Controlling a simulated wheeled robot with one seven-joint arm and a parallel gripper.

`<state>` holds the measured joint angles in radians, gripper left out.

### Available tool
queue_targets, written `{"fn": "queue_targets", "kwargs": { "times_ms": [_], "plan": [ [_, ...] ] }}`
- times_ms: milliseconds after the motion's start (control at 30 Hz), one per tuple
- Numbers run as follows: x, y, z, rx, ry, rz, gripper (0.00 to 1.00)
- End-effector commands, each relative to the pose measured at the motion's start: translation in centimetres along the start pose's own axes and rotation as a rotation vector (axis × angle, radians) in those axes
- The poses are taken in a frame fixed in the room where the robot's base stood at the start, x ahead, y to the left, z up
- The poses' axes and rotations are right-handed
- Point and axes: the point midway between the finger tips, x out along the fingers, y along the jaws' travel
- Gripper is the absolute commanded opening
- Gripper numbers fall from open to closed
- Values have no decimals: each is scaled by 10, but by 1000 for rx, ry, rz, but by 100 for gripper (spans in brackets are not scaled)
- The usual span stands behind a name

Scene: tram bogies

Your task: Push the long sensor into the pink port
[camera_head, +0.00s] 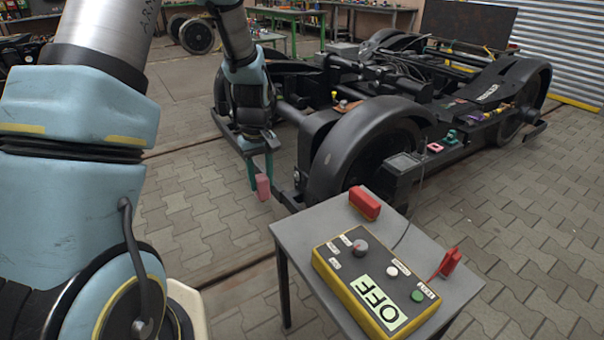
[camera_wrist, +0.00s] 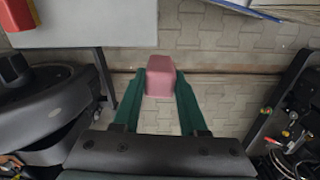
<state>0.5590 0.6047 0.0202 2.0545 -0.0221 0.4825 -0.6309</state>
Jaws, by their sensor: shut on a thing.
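My gripper (camera_head: 260,176) hangs in the air left of the bogie (camera_head: 370,140), with its green fingers pointing down. It is shut on a pink block (camera_head: 263,188), which juts past the fingertips. In the wrist view my gripper (camera_wrist: 159,88) has the pink block (camera_wrist: 160,75) between its two fingers. Its length is partly hidden, so I cannot tell surely that it is the long sensor. A small pink-red fitting (camera_head: 435,147), perhaps the pink port, sits on the bogie's near side, beside a teal fitting (camera_head: 450,138). The block is well apart from it.
A grey table (camera_head: 310,225) stands in front of the bogie. It bears a yellow-and-black control box (camera_head: 375,275) showing OFF, a red block (camera_head: 364,203) and another red piece (camera_head: 447,264). The paved floor at left is clear. A workbench (camera_head: 290,15) stands behind.

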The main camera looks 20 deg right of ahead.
Motion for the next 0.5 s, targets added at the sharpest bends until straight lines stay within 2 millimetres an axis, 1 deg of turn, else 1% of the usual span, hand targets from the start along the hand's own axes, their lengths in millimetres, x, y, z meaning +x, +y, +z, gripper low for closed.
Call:
{"fn": "queue_targets", "kwargs": {
  "times_ms": [33, 67, 100, 167, 200, 300, 400, 500],
  "plan": [
    [-8, -31, -13, -5, -3, -2, 0],
    [-8, -46, -20, 1, -3, -2, 0],
    [-8, -68, -27, 11, -4, -2, 0],
    [-9, -100, -35, 26, -4, -1, 0],
    [-9, -121, -38, 36, -5, -2, 0],
    [-10, -166, -44, 60, -4, 0, 0],
    [-11, -200, -44, 79, -3, 1, 0],
    [-10, -222, -43, 94, -2, 1, 0]
  ]
}}
